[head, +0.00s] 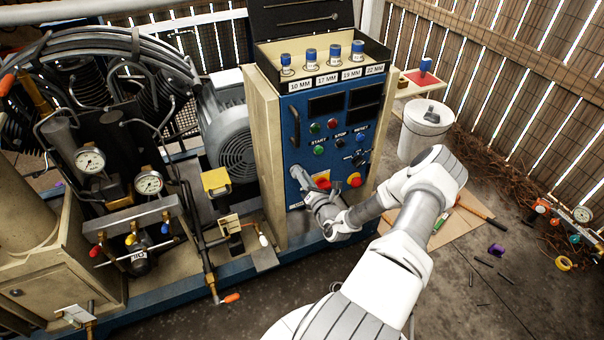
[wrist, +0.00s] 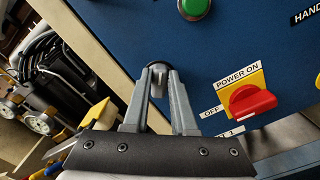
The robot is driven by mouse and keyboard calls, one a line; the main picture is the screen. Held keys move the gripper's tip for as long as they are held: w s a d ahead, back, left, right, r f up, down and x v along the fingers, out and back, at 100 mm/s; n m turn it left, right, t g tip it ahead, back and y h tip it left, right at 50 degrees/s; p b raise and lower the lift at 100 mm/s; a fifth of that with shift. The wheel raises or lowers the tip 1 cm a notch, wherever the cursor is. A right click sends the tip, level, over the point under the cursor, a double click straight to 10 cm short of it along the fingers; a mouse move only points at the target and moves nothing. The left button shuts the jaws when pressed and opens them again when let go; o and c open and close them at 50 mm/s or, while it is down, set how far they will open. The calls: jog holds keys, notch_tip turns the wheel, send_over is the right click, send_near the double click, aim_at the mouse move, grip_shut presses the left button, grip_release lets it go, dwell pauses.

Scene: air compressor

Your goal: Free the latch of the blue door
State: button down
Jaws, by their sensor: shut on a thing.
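The blue door (head: 298,150) is the front panel of the beige cabinet, and it looks closed. It also fills the upper part of the wrist view (wrist: 130,30). The latch, a small grey round piece (wrist: 158,68), is at the door's lower left edge. My gripper (head: 300,178) reaches this edge from the front right. In the wrist view my gripper (wrist: 158,80) has its two grey fingers on either side of the latch, shut on it. The fingers hide part of the latch, and its turn angle is hard to tell.
A red rotary switch on a yellow plate (wrist: 250,98) is right of my fingers. A dark vertical handle (head: 295,126) is higher on the door. Gauges and piping (head: 149,182) stand left. Concrete floor at the right holds scattered tools.

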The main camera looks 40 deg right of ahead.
jog(key=m, duration=0.6)
jog(key=f+m, duration=0.1)
jog(key=m, duration=0.3)
jog(key=shift+d+p, duration=0.2)
jog(key=shift+p, duration=0.15)
dwell(0.3)
jog(key=c, duration=0.7)
grip_release()
jog(key=p+v, duration=0.1)
jog(key=v, duration=1.6)
jog(key=shift+s, duration=0.25)
